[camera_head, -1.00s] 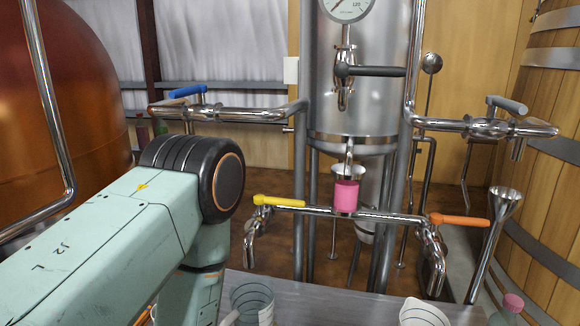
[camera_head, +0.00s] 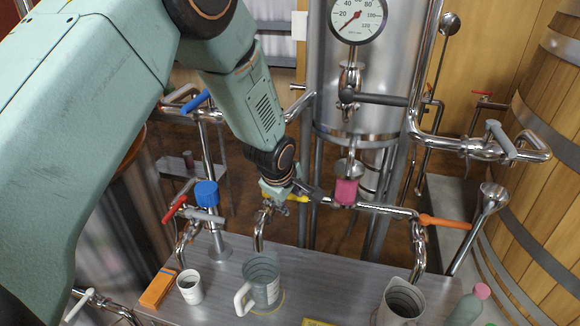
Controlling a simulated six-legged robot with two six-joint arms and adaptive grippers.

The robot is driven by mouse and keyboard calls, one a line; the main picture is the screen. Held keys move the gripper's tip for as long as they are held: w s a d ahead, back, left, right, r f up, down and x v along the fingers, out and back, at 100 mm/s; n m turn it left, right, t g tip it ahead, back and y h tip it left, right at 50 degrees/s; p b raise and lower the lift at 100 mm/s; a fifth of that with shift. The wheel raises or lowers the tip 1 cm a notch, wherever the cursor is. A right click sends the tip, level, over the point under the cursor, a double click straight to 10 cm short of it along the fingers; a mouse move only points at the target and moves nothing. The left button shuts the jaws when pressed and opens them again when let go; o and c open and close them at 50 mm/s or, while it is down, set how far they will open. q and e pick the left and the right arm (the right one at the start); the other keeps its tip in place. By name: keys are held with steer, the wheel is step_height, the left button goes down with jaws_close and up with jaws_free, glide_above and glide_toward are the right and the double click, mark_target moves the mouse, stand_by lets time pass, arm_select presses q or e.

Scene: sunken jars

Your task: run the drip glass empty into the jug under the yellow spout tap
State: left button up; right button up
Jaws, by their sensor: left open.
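The drip glass (camera_head: 346,191) holds pink liquid and sits below the steel column's outlet, on the horizontal pipe. The yellow tap handle (camera_head: 301,198) lies along that pipe to its left, partly hidden by my gripper. Its spout (camera_head: 259,232) points down above the table. A grey jug (camera_head: 262,281) with a white handle stands on the table below this spout. My left gripper (camera_head: 294,193) is open at the yellow handle; I cannot tell whether it touches it. My right gripper is out of view.
An orange-handled tap (camera_head: 444,221) is on the right end of the pipe. On the table (camera_head: 320,281) stand a white cup (camera_head: 190,287), an orange box (camera_head: 158,288), a second jug (camera_head: 402,301) and a pink-capped bottle (camera_head: 468,305).

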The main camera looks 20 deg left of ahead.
mark_target(295, 196)
arm_select(q)
steer(key=w+n, duration=0.1)
steer(key=w+f+n, duration=0.1)
steer(key=w+a+n, duration=0.1)
steer(key=w, duration=0.1)
steer(key=shift+f+n+y+b, duration=0.15)
steer(key=shift+n+y+b, duration=0.15)
steer(key=shift+s+d, duration=0.1)
steer(key=shift+d, duration=0.1)
steer(key=shift+d+f+b, duration=0.1)
steer(key=shift+f+b, duration=0.15)
steer(key=shift+b, duration=0.15)
steer(key=shift+b+x, duration=0.4)
steer(key=shift+x, duration=0.35)
steer(key=shift+f, duration=0.2)
steer(key=shift+w+f+b, duration=0.1)
steer(key=shift+w+b, duration=0.1)
steer(key=shift+b, duration=0.1)
